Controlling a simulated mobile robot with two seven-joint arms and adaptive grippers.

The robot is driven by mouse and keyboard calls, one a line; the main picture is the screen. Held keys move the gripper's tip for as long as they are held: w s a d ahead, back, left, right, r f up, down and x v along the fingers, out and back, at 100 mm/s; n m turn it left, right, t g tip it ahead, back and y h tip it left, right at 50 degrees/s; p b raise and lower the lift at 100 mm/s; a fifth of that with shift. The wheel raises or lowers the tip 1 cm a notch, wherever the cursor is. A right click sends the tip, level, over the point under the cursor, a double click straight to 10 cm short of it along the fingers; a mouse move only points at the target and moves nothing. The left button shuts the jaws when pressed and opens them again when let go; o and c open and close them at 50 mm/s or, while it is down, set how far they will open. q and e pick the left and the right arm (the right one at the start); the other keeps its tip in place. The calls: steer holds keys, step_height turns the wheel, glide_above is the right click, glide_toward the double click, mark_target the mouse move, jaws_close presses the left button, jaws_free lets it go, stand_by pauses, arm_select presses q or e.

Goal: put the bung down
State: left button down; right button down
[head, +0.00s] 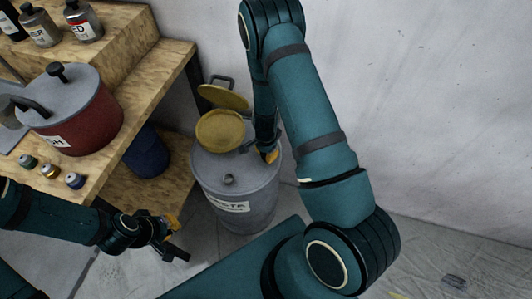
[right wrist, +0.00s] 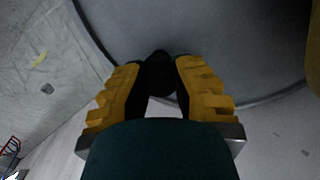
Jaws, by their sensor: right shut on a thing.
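The bung (right wrist: 158,76) shows in the right wrist view as a small dark round piece between the yellow-padded fingers. My right gripper (right wrist: 155,88) is shut on it, with the grey drum top behind. In the head view my right gripper (head: 270,156) is at the right rim of the grey waste drum (head: 238,207); the bung is hidden there. I cannot tell whether the bung touches the drum. My left gripper (head: 172,238) is open and empty, in front of the shelf unit and left of the drum.
A yellow funnel (head: 219,131) with a raised lid (head: 224,97) stands on the drum. A small grey fitting (head: 229,179) sits on the drum's front top. At left, a wooden bench holds a red pot (head: 80,118), bottles and small jars. A blue container (head: 148,153) stands below.

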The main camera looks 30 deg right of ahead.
steer(key=shift+f, duration=0.2)
steer(key=c, duration=1)
jaws_free()
steer(key=shift+o, duration=0.2)
steer(key=shift+r, duration=0.1)
steer(key=shift+r, duration=0.2)
step_height(320, 180, up, 12)
steer(key=p, duration=0.4)
steer(key=s+a+n+y, duration=0.2)
steer(key=s+a+n, duration=0.3)
steer(key=a+n, duration=0.2)
steer(key=s+a+f+n+t+y, duration=0.1)
steer(key=s+a+n, duration=0.4)
steer(key=a, duration=0.5)
steer(key=shift+s+a+f+n+t+y, duration=0.3)
steer(key=shift+n+y, duration=0.2)
steer(key=shift+n, duration=0.7)
